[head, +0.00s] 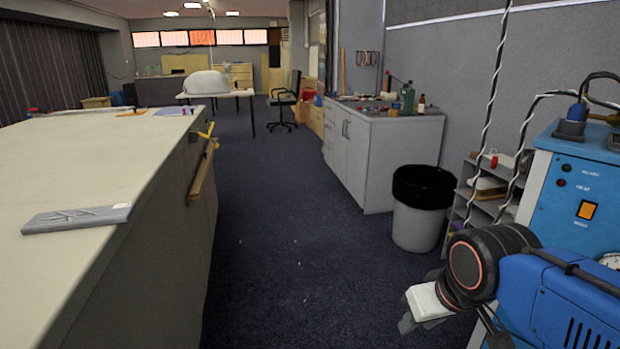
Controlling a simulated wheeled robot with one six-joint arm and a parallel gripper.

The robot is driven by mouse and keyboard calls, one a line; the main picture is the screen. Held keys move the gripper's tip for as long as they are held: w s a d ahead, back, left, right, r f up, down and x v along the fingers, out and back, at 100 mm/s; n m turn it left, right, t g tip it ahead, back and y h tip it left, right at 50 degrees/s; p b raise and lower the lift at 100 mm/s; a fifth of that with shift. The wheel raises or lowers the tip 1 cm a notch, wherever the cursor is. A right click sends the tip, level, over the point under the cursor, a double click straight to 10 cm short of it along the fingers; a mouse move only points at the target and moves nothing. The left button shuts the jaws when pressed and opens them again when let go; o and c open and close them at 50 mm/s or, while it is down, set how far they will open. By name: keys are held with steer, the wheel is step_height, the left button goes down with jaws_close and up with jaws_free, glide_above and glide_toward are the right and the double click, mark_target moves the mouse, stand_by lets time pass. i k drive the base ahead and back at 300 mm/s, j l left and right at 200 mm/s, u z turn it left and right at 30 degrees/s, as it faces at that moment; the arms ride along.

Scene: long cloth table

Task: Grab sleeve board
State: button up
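A flat, long grey piece (75,217) with raised lines on top lies on the long pale table (90,155), near its right edge at the left of the head view. It may be the sleeve board, but I cannot tell for sure. My gripper (408,322) is at the lower right, low over the floor beyond the aisle, well apart from the table and the grey piece. It is partly seen behind a white block at the end of my blue and black arm. Its fingertips are too unclear to show whether it is open.
A dark carpeted aisle (285,240) runs clear between the table and a grey cabinet (385,150). A wooden rail (203,172) sticks out from the table's side. A bin with a black liner (420,215) and a blue machine (575,190) stand on the right. An office chair (284,98) stands farther back.

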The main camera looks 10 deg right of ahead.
mark_target(487, 188)
steer(key=i, duration=1.6)
steer(key=i+j+z, duration=0.1)
steer(key=i, duration=1.55)
steer(key=z, duration=0.4)
steer(key=i+z, duration=0.1)
steer(key=z, duration=0.25)
steer(key=j+z, duration=0.1)
steer(key=z, duration=0.3)
steer(key=i+j+z, duration=0.1)
steer(key=z, duration=1.95)
steer(key=l, duration=0.35)
steer(key=i+l+z, duration=0.1)
steer(key=l, duration=0.25)
